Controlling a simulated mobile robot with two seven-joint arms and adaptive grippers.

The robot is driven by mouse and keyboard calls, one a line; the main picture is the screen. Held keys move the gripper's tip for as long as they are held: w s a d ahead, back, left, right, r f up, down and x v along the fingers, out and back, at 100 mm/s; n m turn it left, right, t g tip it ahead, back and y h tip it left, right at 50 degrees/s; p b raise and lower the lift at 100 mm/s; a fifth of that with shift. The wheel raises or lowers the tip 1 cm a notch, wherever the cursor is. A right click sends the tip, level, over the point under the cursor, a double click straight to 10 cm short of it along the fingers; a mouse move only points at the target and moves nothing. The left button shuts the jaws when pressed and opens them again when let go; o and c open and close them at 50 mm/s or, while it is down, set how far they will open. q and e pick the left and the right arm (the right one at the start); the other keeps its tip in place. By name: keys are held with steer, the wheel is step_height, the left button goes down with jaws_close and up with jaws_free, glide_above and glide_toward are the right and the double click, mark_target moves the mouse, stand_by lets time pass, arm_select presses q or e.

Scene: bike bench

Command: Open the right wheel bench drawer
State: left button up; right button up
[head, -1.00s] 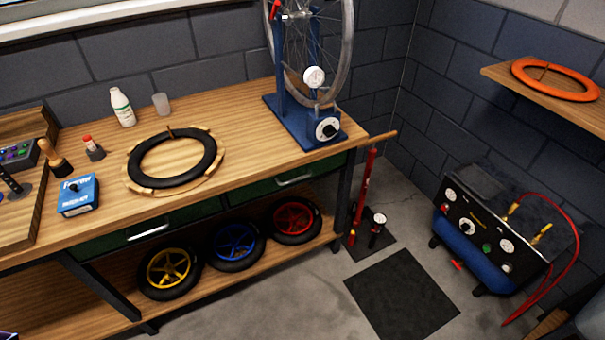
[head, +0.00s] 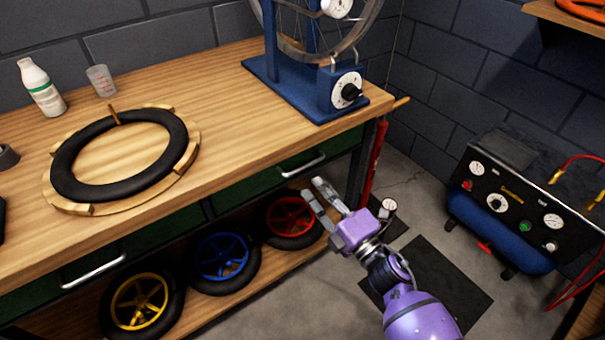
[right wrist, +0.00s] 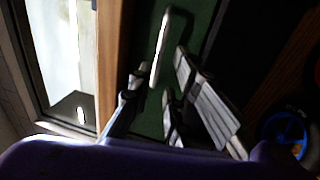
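The right drawer (head: 268,183) of the wheel bench has a dark green front, just under the wooden top. It looks shut. Its pale bar handle (head: 302,165) shows in the head view. My right gripper (head: 312,187) is open, just below and in front of the handle. In the right wrist view the handle (right wrist: 160,45) lies ahead of the open fingers, roughly in line with the gap between them. I cannot tell whether a finger touches it. The gripper seems empty. My left gripper is not in view.
The bench top (head: 225,120) carries a tire on a wooden ring (head: 188,160) and a blue truing stand (head: 300,95). The lower shelf holds yellow, blue and red wheels (head: 290,216). A red pump (head: 376,160) stands beyond the bench end. A compressor (head: 500,220) stands at the right.

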mark_target(303, 166)
steer(key=x, duration=0.7)
steer(key=shift+w+a+r, duration=0.15)
steer(key=shift+w+r, duration=0.05)
jaws_close()
